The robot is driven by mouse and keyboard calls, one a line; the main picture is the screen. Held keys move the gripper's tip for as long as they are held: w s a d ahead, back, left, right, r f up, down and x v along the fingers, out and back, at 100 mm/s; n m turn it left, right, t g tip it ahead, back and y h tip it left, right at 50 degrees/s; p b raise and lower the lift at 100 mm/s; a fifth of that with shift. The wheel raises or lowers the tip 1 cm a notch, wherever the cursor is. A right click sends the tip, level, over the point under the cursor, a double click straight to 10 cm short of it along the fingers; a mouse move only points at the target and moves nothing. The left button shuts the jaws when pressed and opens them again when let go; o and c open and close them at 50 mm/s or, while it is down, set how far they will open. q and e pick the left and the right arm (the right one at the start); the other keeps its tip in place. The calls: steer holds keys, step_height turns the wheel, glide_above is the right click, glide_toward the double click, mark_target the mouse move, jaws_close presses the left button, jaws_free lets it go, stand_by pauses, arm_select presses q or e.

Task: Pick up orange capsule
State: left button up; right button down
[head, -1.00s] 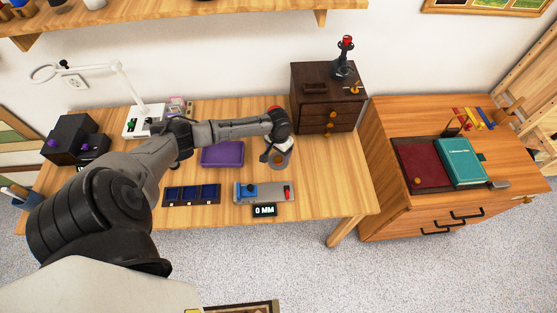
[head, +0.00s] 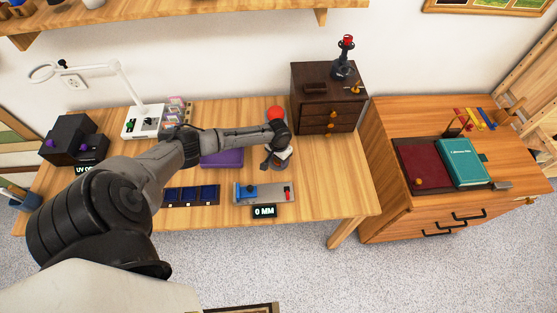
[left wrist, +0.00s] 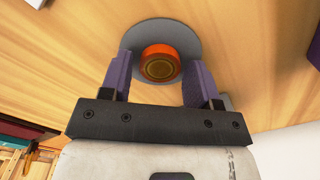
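An orange capsule (left wrist: 160,63) shows in the left wrist view as a short round shape with a brownish ringed end facing the camera. My right gripper is in neither view.
A dark drawer cabinet (head: 328,97) stands just right of the gripper, and a red rounded thing (head: 276,113) is behind my wrist. A purple tray (head: 222,159), a blue compartment tray (head: 191,196) and a grey gauge (head: 264,192) reading 0 MM lie nearby. The table's right front is clear.

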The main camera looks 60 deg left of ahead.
arm_select(q)
steer(key=c, duration=0.8)
steer(key=shift+o, duration=0.2)
steer(key=shift+r, duration=0.1)
